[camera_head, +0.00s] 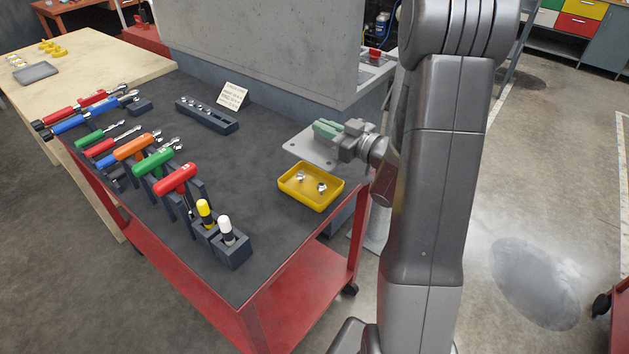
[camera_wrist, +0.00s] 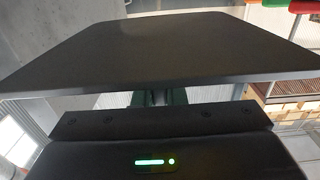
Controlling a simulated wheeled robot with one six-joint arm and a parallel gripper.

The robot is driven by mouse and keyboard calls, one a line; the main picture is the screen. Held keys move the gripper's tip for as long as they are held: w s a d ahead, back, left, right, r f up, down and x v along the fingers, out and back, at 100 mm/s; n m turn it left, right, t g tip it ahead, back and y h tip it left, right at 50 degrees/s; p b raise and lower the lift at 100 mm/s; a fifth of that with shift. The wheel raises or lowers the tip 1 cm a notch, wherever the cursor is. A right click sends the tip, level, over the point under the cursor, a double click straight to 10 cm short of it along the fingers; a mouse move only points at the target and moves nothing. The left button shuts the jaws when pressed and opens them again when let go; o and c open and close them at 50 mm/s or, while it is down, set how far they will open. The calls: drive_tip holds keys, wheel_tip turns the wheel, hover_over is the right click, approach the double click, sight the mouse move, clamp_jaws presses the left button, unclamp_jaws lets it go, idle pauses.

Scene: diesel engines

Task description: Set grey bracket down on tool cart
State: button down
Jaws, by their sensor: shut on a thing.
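The grey bracket (camera_head: 301,148) is a flat, light grey plate with small holes in the head view. My gripper (camera_head: 326,129), with green fingers, is shut on it from the right. The bracket is at the far right part of the tool cart (camera_head: 255,255), behind a yellow tray. I cannot tell whether it touches the dark cart top. In the wrist view the bracket (camera_wrist: 160,45) looks like a broad dark plate filling the upper middle, and the gripper fingers (camera_wrist: 155,98) show partly beneath it.
The yellow tray (camera_head: 308,200) holds small metal parts, just in front of the bracket. T-handle tools (camera_head: 155,160) and screwdrivers (camera_head: 225,230) stand along the left and front. A socket rail (camera_head: 207,117) and a card (camera_head: 232,95) lie at the back. The cart's middle is clear.

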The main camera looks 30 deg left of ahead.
drive_tip(key=shift+s+a+f, duration=0.15)
drive_tip(key=shift+s+f, duration=0.1)
wheel_tip(320, 180, down, 9)
drive_tip(key=shift+f+p, duration=0.1)
drive_tip(key=shift+p, duration=0.25)
drive_tip(key=shift+f+b, duration=0.3)
drive_tip(key=shift+b, duration=0.1)
drive_tip(key=c, duration=1.5)
unclamp_jaws()
